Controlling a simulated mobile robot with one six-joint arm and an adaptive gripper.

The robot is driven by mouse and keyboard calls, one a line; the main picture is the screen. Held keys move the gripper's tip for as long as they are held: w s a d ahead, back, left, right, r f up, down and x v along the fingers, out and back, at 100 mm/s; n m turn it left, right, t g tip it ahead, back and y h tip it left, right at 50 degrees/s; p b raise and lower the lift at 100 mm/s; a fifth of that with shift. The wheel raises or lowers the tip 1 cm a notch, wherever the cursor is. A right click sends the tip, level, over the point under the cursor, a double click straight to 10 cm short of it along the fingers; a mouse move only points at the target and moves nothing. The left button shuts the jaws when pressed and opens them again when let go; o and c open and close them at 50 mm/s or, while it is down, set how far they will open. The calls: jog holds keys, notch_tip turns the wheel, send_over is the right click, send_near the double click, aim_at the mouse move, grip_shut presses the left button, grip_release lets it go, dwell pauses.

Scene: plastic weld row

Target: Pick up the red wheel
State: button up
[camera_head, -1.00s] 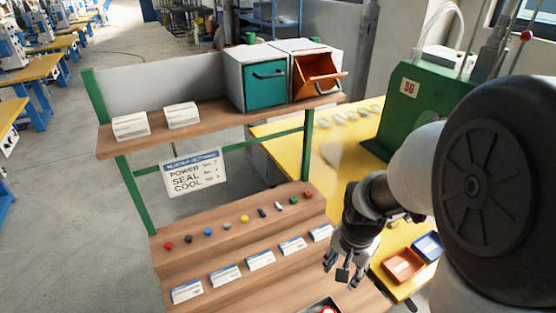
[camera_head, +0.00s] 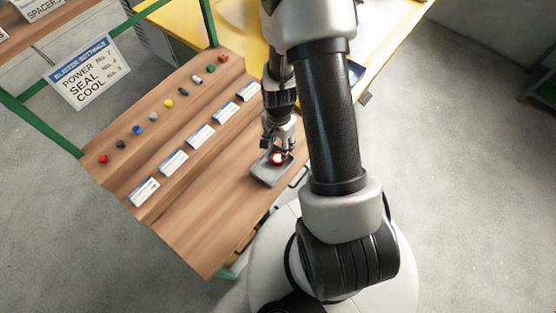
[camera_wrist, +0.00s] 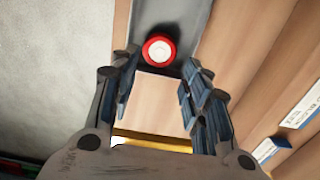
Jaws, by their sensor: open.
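The red wheel (camera_head: 277,159) has a white hub and lies in a small grey tray (camera_head: 266,176) on the lowest wooden shelf. In the wrist view the red wheel (camera_wrist: 159,49) sits at the tray's near end, just beyond my fingertips and between their lines. My gripper (camera_wrist: 155,75) is open and empty, with a finger on each side. In the head view my gripper (camera_head: 278,143) is right above the tray, and its fingers partly cover the wheel's surroundings. I cannot tell the exact height gap.
A row of small coloured parts (camera_head: 169,104) stands on the upper step. White label cards (camera_head: 172,162) line the step below. The yellow table (camera_head: 240,30) is behind. The shelf's front left part is bare.

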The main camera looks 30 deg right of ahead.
aim_at(279, 156)
jog(key=f+b, duration=0.1)
jog(key=f, duration=0.2)
jog(key=f+b, duration=0.1)
jog(key=f, duration=0.2)
jog(key=shift+d+f+b, duration=0.2)
jog(key=shift+f+b, duration=0.1)
jog(key=shift+f, duration=0.1)
jog(key=shift+r, duration=0.1)
jog(key=shift+c, duration=0.4)
jog(key=c, duration=0.5)
